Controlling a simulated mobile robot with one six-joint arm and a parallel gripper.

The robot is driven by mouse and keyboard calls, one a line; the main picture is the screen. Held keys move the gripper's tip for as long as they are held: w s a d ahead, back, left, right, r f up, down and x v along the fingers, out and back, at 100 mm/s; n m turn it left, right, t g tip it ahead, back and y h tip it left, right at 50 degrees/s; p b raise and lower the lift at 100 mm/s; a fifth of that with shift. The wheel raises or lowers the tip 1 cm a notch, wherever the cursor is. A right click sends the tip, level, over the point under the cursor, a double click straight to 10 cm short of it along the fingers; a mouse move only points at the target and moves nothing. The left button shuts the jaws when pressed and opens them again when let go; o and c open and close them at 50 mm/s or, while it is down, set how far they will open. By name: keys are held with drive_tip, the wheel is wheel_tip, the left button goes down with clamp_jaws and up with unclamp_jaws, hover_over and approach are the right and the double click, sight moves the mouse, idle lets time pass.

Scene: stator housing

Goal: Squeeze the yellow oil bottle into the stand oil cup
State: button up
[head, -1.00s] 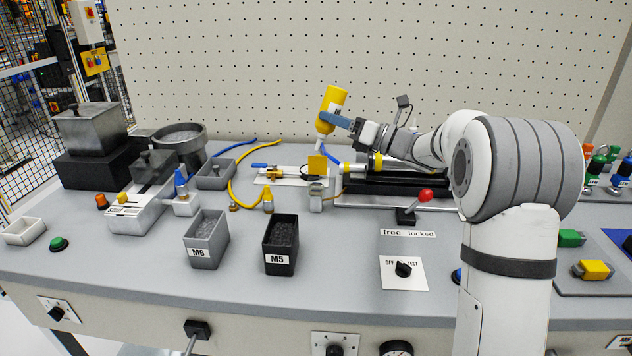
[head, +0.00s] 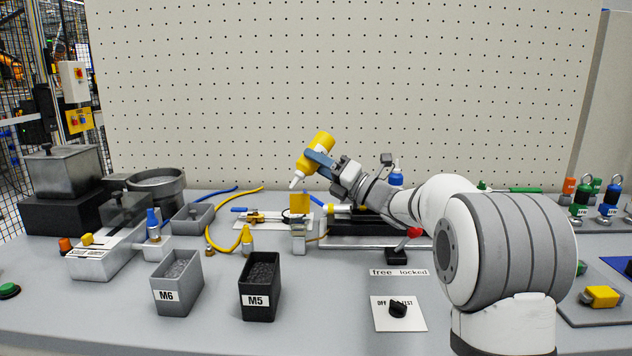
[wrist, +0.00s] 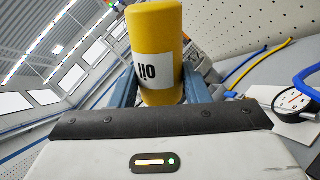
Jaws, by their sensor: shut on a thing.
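My gripper (head: 318,158) is shut on the yellow oil bottle (head: 320,141), with a blue finger on each side of it. The bottle is held in the air, tilted, its white nozzle pointing down and to the left. In the wrist view the yellow bottle (wrist: 156,40) stands between the fingers, with part of its white "OIL" label showing. Below the nozzle is a yellow square piece (head: 299,203) above a small metallic block (head: 298,238). The nozzle tip appears apart from both. I cannot tell for sure which part is the stand oil cup.
A dial gauge (wrist: 292,100) and blue hose show at the right of the wrist view. A red-knobbed lever (head: 414,232) stands right of the block. Bins marked M6 (head: 178,295) and M5 (head: 260,300) are in front. A pegboard wall (head: 450,90) rises behind.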

sight(323, 150)
wheel_tip(323, 150, down, 3)
drive_tip(key=s+a+m+t+h+p, duration=0.25)
drive_tip(key=m+t+h+p, duration=0.85)
drive_tip(key=m, duration=1.3)
drive_tip(key=d+r+m+h+p, duration=0.1)
drive_tip(key=m+h, duration=0.1)
drive_tip(key=m, duration=0.1)
drive_tip(key=w+r+m+g+h+p, duration=0.1)
drive_tip(key=r+m+h+p, duration=0.1)
drive_tip(key=m, duration=0.2)
drive_tip(key=w+d+r+m+g+h+p, duration=0.1)
drive_tip(key=r+m+h+p, duration=0.1)
drive_tip(key=m, duration=0.2)
drive_tip(key=shift+w+d+r, duration=0.1)
drive_tip(key=shift+w+d, duration=0.1)
drive_tip(key=shift+d, duration=0.1)
drive_tip(key=shift+w+d+r+m+g+h+p, duration=0.2)
drive_tip(key=shift+m+g+p, duration=0.15)
drive_tip(key=shift+m+p, duration=0.25)
drive_tip(key=shift+w+d+r+m+g+h+p, duration=0.1)
drive_tip(key=shift+r+m+g+h+p, duration=0.1)
drive_tip(key=shift+m+g+p, duration=0.3)
drive_tip(key=shift+w+d+m+h+p, duration=0.15)
drive_tip(key=shift+m+h+p, duration=0.2)
drive_tip(key=shift+m, duration=0.25)
